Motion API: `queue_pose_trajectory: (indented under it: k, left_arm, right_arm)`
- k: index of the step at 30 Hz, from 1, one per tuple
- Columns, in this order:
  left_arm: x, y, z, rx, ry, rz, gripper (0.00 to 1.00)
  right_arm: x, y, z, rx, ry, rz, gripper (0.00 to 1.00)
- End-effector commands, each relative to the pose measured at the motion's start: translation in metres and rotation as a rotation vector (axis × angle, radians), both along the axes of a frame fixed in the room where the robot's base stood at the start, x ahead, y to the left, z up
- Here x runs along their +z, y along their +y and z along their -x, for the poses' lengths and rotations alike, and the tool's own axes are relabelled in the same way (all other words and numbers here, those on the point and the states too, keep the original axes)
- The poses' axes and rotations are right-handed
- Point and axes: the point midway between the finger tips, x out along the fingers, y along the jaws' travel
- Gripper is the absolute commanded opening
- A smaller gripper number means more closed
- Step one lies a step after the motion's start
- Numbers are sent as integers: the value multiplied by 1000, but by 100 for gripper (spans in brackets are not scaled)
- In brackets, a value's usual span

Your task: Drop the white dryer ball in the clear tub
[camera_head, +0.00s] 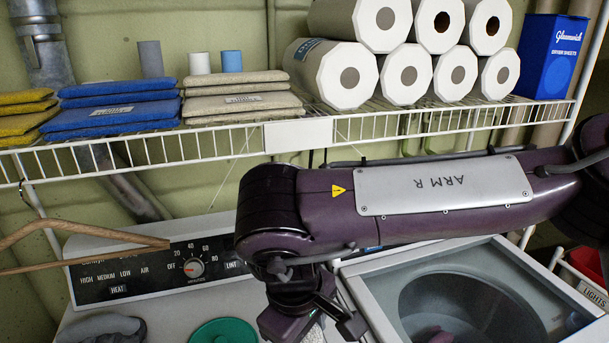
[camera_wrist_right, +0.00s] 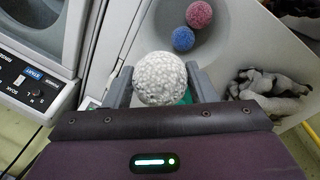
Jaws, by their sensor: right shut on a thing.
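The white dryer ball (camera_wrist_right: 160,78), round and bumpy, sits between the two grey fingers of my right gripper (camera_wrist_right: 160,85) in the right wrist view. The gripper is shut on it. In the head view my right gripper (camera_head: 312,322) is low in the middle, over the gap between the dryer top and the washer, and the ball is mostly hidden. I cannot pick out the clear tub for certain. A rounded grey area surrounds a blue ball (camera_wrist_right: 183,39) and a pink ball (camera_wrist_right: 199,15) in the wrist view. My left gripper is not in view.
A green disc (camera_head: 224,332) and grey cloth (camera_head: 102,328) lie on the dryer top. The washer (camera_head: 355,270) stands open at right. A wooden hanger (camera_head: 85,242) juts in at left. A wire shelf (camera_head: 160,155) with paper rolls and folded cloths spans above my arm.

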Motion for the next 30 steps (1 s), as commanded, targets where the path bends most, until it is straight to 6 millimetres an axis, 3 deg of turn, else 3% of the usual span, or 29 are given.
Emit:
queue_pose_trajectory:
  k: [8, 16, 27, 28, 30]
  left_arm:
    - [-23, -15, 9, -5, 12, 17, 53]
    - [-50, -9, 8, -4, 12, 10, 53]
    - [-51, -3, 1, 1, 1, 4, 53]
    - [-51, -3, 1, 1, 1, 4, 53]
    - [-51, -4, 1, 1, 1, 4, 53]
  right_arm:
    - [-26, 0, 1, 1, 1, 0, 28]
    - [-56, 0, 0, 0, -1, 1, 28]
    - [-59, 0, 1, -1, 0, 0, 28]
    - [-59, 0, 1, -1, 0, 0, 55]
    - [-59, 0, 1, -1, 0, 0, 64]
